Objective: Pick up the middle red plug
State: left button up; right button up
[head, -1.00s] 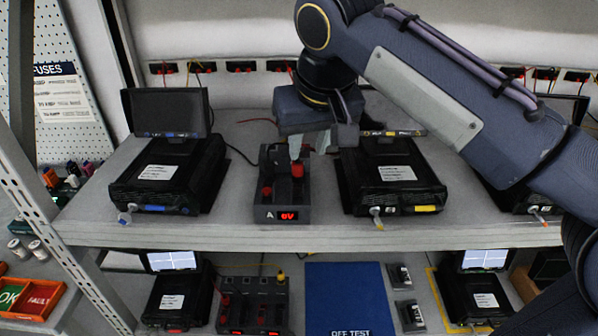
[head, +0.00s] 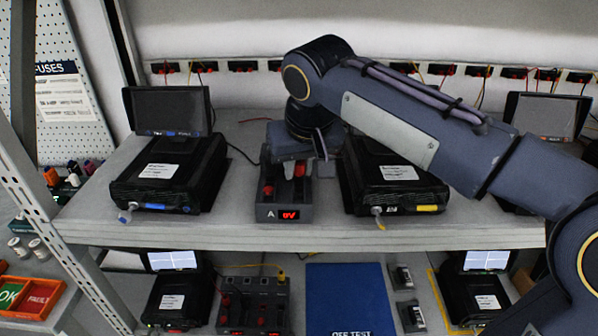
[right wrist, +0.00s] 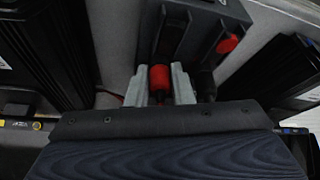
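A dark supply box (head: 264,213) marked A, with a lit red display, stands on the upper shelf. A red plug (head: 267,190) sits at its left, and another red plug (head: 299,170) shows under my right gripper (head: 306,168), partly hidden by it. In the right wrist view a red plug (right wrist: 160,77) lies between the two pale fingers of my right gripper (right wrist: 162,82), one on each side. The fingers look very near it; I cannot tell whether they press on it. Another red plug (right wrist: 228,43) is at the upper right there. My left gripper is not in view.
Black test units with screens flank the box, one at left (head: 165,178) and one at right (head: 400,188). A row of small sockets with wires runs along the back wall. The lower shelf holds a similar plug box (head: 253,305) and a blue mat (head: 347,295).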

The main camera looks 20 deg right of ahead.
jog(key=c, duration=0.3)
jog(key=shift+r, duration=0.1)
jog(key=shift+c, duration=0.2)
jog(key=shift+r, duration=0.6)
jog(key=s+a+r+p, duration=0.1)
jog(key=s+a+r, duration=0.6)
jog(key=s+r, duration=0.4)
jog(key=shift+s+a+r, duration=0.3)
jog(key=shift+s+r, duration=0.05)
jog(key=shift+s, duration=0.05)
jog(key=shift+w+a, duration=0.1)
jog(key=shift+a, duration=0.05)
